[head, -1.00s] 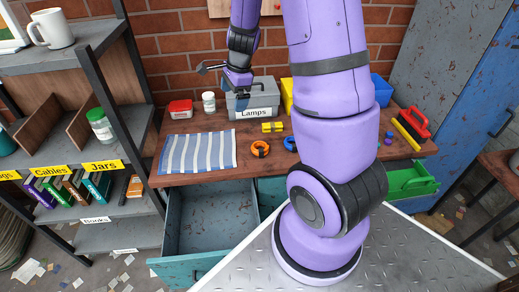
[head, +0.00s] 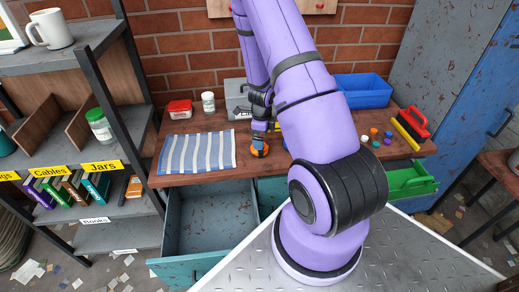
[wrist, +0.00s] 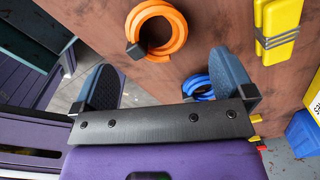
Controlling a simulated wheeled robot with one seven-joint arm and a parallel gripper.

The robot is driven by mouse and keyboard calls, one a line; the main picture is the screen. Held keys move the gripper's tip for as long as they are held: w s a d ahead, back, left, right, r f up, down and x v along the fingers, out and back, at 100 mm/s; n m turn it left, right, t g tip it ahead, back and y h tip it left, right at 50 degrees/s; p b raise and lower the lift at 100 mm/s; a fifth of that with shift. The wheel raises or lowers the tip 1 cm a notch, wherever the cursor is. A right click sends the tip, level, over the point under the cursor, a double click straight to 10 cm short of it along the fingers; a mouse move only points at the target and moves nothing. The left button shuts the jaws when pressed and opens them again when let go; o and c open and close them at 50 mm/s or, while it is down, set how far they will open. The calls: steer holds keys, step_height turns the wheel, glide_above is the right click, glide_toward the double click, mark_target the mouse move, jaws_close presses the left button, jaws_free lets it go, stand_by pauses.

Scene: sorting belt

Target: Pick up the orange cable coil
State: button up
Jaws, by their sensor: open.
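The orange cable coil (wrist: 180,28) lies on the brown workbench with a small dark block on its left side. In the head view the coil (head: 259,151) is partly covered by my gripper (head: 260,136), which is at it or just above it. In the wrist view my gripper (wrist: 168,78) is open, with one blue-grey finger on each side and nothing between them. The coil shows past the fingertips, within the span between the fingers. The head view does not show whether they touch.
A blue coil (wrist: 198,86) lies close to my right finger, partly hidden. A striped cloth (head: 197,153) is left of the coil. An open drawer (head: 212,220) juts out below the bench. A blue bin (head: 362,92) stands behind.

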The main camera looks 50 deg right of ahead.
steer(key=shift+w+a+f, duration=0.15)
steer(key=shift+f, duration=1.4)
steer(key=shift+w+a+f, duration=0.1)
steer(key=shift+a+f, duration=0.05)
steer(key=shift+f, duration=1.35)
steer(key=c, duration=1)
steer(key=shift+r, duration=0.1)
